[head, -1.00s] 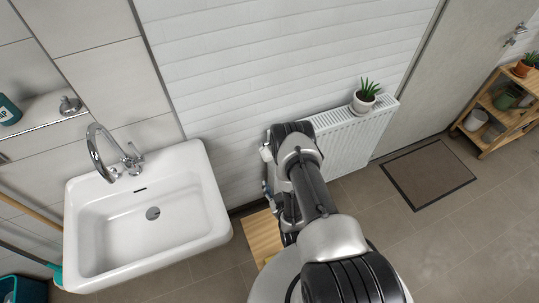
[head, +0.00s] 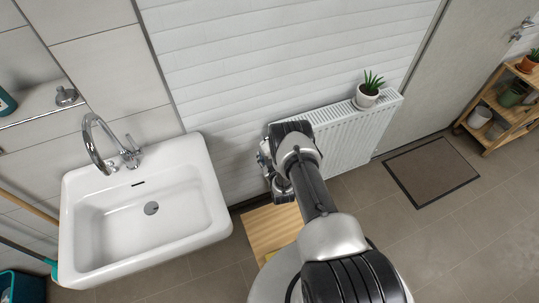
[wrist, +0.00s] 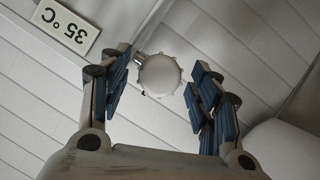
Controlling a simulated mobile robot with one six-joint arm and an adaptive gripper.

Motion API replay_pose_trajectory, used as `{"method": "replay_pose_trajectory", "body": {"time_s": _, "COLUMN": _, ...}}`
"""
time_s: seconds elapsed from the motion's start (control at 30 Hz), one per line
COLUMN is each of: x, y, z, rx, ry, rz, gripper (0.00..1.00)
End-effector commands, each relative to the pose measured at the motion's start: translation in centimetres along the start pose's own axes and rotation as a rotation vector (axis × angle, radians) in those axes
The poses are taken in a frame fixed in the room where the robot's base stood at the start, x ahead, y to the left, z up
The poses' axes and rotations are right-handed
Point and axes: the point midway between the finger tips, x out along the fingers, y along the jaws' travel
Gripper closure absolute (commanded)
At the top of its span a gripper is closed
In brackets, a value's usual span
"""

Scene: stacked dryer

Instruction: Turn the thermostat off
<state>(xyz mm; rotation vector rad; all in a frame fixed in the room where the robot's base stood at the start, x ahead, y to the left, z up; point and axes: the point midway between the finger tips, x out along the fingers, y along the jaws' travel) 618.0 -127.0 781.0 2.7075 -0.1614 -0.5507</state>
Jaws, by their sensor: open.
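The thermostat knob (wrist: 160,75) is a round, pale, ridged knob in the middle of the wrist view, with a small metal fitting at its upper left. My gripper (wrist: 165,80) is open, with one blue-padded finger on each side of the knob. Gaps show between the pads and the knob; how far the knob lies from the fingers in depth is hard to tell. The white radiator (head: 350,138) hangs on the wall in the head view. My arm hides its left end, so the knob and my fingers do not show clearly there.
A sign (wrist: 66,25) reading "35 °C" shows upside down in the wrist view. A potted plant (head: 368,90) stands on the radiator. A white sink (head: 145,210) is to the left. A wooden board (head: 270,228) lies below my arm. A doormat (head: 431,171) lies right on open floor.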

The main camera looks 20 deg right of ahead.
Motion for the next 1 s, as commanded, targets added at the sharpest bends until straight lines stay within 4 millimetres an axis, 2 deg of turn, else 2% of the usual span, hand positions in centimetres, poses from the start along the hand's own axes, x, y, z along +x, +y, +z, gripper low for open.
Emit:
{"method": "replay_pose_trajectory", "body": {"time_s": 0.23, "x": 0.05, "y": 0.0, "z": -0.03, "rx": 0.0, "ry": 0.0, "rz": 0.0, "gripper": 0.43}}
{"method": "replay_pose_trajectory", "body": {"time_s": 0.87, "x": 0.03, "y": 0.02, "z": -0.03, "rx": 0.0, "ry": 0.001, "rz": 0.0, "gripper": 0.85}}
{"method": "replay_pose_trajectory", "body": {"time_s": 1.0, "x": 0.04, "y": 0.04, "z": -0.04, "rx": 0.003, "ry": 0.001, "rz": 0.0, "gripper": 0.87}}
